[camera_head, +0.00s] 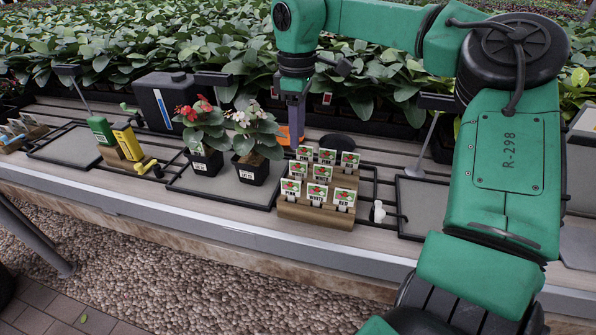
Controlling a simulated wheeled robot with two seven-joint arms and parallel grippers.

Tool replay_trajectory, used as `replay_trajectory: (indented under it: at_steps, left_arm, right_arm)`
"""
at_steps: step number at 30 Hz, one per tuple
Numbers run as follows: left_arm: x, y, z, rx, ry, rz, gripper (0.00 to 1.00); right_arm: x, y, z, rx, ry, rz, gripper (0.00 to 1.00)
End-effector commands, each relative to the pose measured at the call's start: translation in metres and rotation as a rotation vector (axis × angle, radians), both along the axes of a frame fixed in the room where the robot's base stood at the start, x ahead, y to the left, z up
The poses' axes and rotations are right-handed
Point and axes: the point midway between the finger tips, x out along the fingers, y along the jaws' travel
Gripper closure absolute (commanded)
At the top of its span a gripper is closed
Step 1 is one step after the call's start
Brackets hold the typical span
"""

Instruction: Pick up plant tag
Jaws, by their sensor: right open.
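Several plant tags stand upright in rows in a stepped wooden holder (315,214). Each has a plant picture and a word below it. The front row reads pink (291,188), white (317,194) and red (344,199). A back-left tag (304,153) stands closest to my right gripper (296,143). The right gripper points down at the holder's back left corner, with its fingertips just above or behind that tag. It is open and seen nearly edge-on, so the gap between the fingers and any contact are hard to tell. My left gripper is not in view.
Two potted plants, one red-flowered (203,132) and one white-flowered (254,145), stand on a grey mat left of the holder. A white fitting (378,211) lies right of the holder.

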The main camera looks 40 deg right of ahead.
Motion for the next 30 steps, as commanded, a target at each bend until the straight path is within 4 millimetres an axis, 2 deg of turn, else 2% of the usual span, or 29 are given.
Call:
replay_trajectory:
  at_steps: [1,3,8,13,16,21,22,24,25,30]
  left_arm:
    - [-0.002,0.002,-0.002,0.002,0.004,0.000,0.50]
    - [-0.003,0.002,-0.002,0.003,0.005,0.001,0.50]
    - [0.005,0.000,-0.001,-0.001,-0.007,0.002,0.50]
    - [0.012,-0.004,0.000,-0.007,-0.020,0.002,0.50]
    - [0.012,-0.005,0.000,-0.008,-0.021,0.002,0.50]
    - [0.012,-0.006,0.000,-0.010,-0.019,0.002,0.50]
    - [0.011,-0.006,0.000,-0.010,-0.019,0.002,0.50]
    - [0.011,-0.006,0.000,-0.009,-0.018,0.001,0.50]
    - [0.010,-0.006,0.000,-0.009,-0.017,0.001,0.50]
    - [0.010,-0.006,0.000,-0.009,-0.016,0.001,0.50]
  right_arm:
    - [-0.001,0.000,-0.014,0.003,0.004,-0.001,0.57]
    - [0.000,0.000,-0.027,0.002,0.004,0.000,0.57]
    - [-0.001,-0.001,-0.047,0.003,0.003,-0.001,0.57]
    - [-0.001,-0.003,-0.079,0.002,0.003,-0.001,0.57]
    - [-0.001,-0.003,-0.088,0.002,0.001,-0.001,0.57]
    - [0.000,-0.003,-0.088,0.001,-0.001,-0.001,0.57]
    - [0.000,-0.003,-0.088,0.000,0.000,-0.001,0.65]
    - [0.000,-0.003,-0.088,0.000,0.000,-0.001,0.92]
    - [0.000,-0.003,-0.088,0.000,0.000,-0.001,1.00]
    - [0.000,-0.003,-0.088,0.000,0.000,-0.001,1.00]
